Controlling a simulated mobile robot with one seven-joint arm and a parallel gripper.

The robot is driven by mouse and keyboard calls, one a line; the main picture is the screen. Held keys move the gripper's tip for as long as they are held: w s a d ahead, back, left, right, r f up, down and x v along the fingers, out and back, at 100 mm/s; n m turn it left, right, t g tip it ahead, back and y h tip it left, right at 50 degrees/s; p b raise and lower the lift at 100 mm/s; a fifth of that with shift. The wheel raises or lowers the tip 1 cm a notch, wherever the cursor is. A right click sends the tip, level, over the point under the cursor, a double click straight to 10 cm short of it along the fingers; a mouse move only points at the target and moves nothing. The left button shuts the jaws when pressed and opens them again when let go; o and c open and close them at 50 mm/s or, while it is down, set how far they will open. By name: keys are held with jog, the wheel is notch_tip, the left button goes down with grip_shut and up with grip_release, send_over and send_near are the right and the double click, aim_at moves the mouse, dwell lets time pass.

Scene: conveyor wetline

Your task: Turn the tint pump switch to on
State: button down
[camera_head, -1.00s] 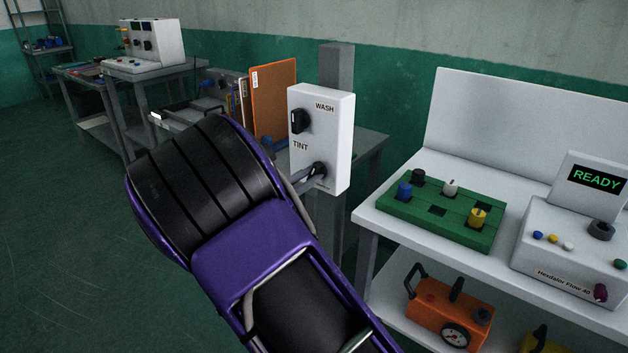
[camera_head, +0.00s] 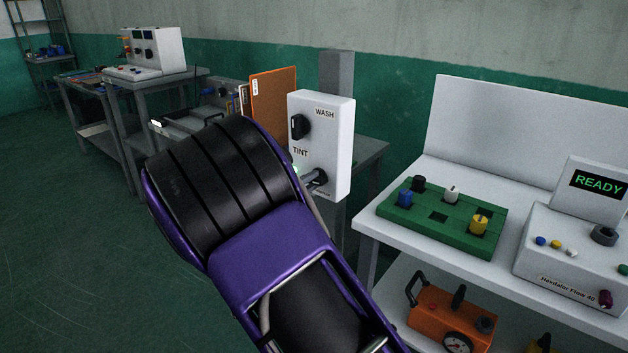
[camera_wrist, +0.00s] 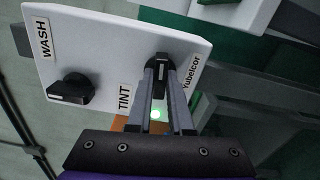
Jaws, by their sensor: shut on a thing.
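A white switch box (camera_head: 338,125) on a grey post carries two black rotary knobs. The upper one is the WASH switch (camera_head: 299,126), which also shows in the wrist view (camera_wrist: 72,90). The lower one is the TINT switch (camera_head: 321,177). My gripper (camera_wrist: 160,72) is shut on the TINT switch (camera_wrist: 159,60), its fingers on both sides of the knob. The fingers and my arm partly hide the knob.
A white bench (camera_head: 400,235) at right holds a green block (camera_head: 455,215) with coloured pegs and a console (camera_head: 570,245) reading READY. An orange device (camera_head: 450,310) sits on its lower shelf. An orange binder (camera_head: 273,100) stands behind the box. Floor at left is clear.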

jog(key=shift+m, duration=0.5)
jog(key=c, duration=0.8)
grip_release()
jog(key=shift+v, duration=3.5)
